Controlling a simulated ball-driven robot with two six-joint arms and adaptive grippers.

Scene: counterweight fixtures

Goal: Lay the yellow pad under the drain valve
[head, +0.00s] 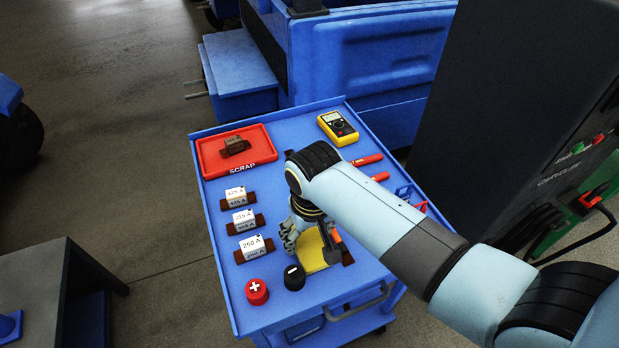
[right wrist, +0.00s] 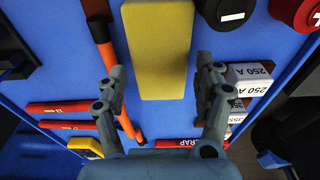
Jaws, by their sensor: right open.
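The yellow pad (head: 312,256) lies flat on the blue cart top, partly hidden by my right arm in the head view. In the right wrist view the pad (right wrist: 160,40) is a plain yellow block with rounded corners. My right gripper (head: 302,236) is over the pad, pointing down. In the right wrist view its two fingers (right wrist: 160,75) are spread wide, one to each side of the pad's near end, with nothing held between them. I cannot make out a drain valve in either view. My left gripper is not in view.
A hammer with an orange handle (right wrist: 106,62) lies close beside the pad. Fuses (head: 243,222), a black cap (head: 294,277) and a red cap (head: 257,291) sit around it. A red scrap tray (head: 212,166) and yellow meter (head: 338,128) are at the back. A dark cabinet (head: 500,110) stands right.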

